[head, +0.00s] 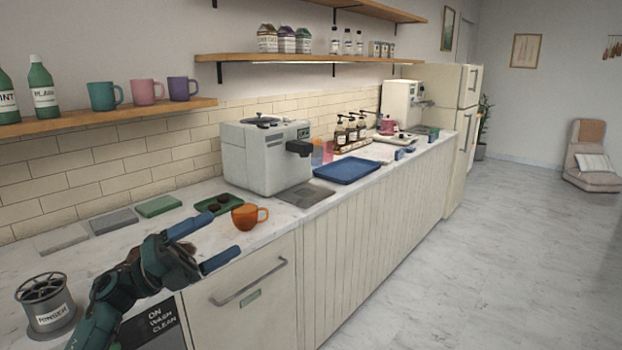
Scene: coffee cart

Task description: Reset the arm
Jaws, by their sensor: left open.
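My left gripper (214,243) is open and empty. Its arm comes in from the lower left, and the two blue fingers point right over the front of the counter (150,228). An orange cup (245,217) stands upright just beyond the fingertips, with its handle to the right. The cup appears apart from the fingers. My right gripper does not show in the head view.
A grey rinser (47,305) stands at lower left. A white coffee machine (265,158), a dark green tray (217,204) and a blue tray (347,170) sit on the counter. Mugs (147,92) stand on the left shelf. The floor (480,250) at right is clear.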

